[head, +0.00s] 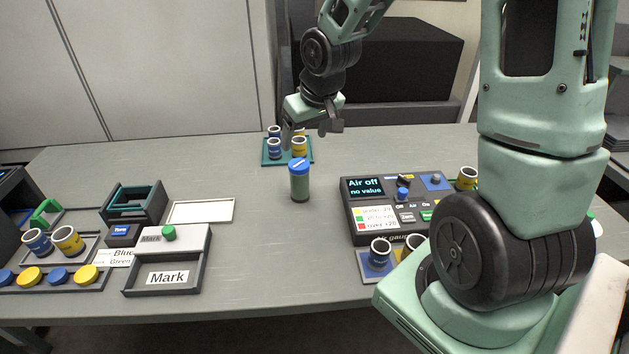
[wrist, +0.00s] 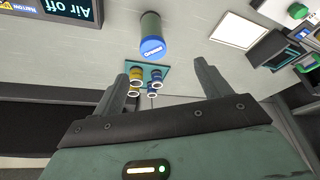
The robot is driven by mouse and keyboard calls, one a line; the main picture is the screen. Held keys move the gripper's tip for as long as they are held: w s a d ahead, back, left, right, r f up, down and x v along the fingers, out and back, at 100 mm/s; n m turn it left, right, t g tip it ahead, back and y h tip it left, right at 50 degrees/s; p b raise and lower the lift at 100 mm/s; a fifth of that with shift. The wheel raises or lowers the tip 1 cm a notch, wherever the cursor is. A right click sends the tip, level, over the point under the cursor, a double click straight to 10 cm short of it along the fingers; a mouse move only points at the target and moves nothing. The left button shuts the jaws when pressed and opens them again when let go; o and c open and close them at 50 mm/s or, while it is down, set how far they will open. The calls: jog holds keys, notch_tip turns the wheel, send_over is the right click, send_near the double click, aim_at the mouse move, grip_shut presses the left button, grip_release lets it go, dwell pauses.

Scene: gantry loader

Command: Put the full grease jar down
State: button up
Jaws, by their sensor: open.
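The grease jar (head: 299,181) has a green body and a blue lid. It stands upright on the grey table, near the middle in the head view. In the wrist view the jar (wrist: 151,30) is at the top centre, its blue lid lettered and turned towards the camera. My gripper (head: 308,132) is open and empty, above and behind the jar in the head view. In the wrist view its two fingers (wrist: 168,75) are spread wide and apart from the jar. How full the jar is cannot be told.
A teal tray (head: 268,162) with blue and yellow ringed parts lies behind the jar. The air gauge (head: 388,207) stands to the right. A white-bordered pad (head: 201,211), a Mark box (head: 163,277) and parts trays are at left. The table in front of the jar is clear.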

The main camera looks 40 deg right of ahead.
aim_at(302, 164)
jog(key=x, duration=0.4)
jog(key=d+b+x, duration=0.1)
jog(key=x, duration=0.3)
jog(key=d+x, duration=0.1)
jog(key=x, duration=0.3)
jog(key=shift+w+f, duration=0.1)
jog(key=shift+w, duration=0.05)
jog(key=shift+p+x, duration=0.35)
jog(key=shift+x, duration=2.35)
jog(key=shift+a, duration=0.2)
jog(key=shift+c, duration=0.4)
jog(key=c, duration=1.3)
jog(key=shift+r, duration=5)
